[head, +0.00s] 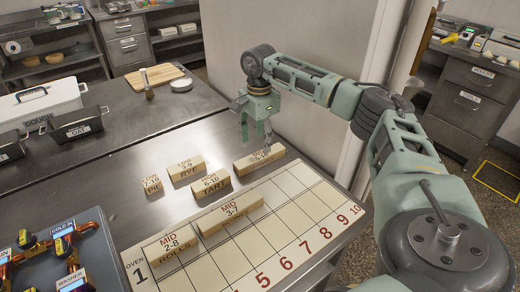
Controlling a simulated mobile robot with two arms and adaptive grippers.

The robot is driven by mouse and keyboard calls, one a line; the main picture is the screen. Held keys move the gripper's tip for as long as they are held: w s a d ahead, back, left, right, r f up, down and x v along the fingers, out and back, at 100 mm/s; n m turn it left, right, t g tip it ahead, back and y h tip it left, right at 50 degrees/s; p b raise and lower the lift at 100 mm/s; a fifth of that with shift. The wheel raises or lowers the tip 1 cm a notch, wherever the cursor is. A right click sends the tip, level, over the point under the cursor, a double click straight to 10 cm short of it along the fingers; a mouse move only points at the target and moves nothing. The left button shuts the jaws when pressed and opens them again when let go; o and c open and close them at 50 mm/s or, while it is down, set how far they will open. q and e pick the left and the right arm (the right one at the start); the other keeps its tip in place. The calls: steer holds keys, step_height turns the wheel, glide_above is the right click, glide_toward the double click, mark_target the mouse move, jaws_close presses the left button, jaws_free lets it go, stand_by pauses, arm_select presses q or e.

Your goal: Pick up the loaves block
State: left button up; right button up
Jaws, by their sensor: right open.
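Several pale wooden blocks with printed labels are on the steel counter and the board. The word loaves is not clearly legible on any of them. A long block (259,160) at the back right has a label partly hidden by my right gripper (256,138). That gripper is open, points down and is just above this block; I cannot tell whether its fingers touch it. The rye block (187,168), tart block (211,186) and pie block (152,185) stand to its left. My left gripper is out of view.
A numbered oven board (290,185) lies in front, bearing the rolls block (174,250) and a long 3-7 block (231,215). Labelled bins (76,126), a white dough box (38,103) and a cutting board (155,76) are at left and back. A wall stands behind my right arm.

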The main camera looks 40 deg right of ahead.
mark_target(260, 155)
steer(key=shift+d+f+b, duration=0.15)
steer(key=shift+f+b, duration=3.25)
steer(key=shift+f, duration=0.4)
steer(key=shift+r, duration=0.15)
steer(key=shift+c, duration=0.3)
jaws_close()
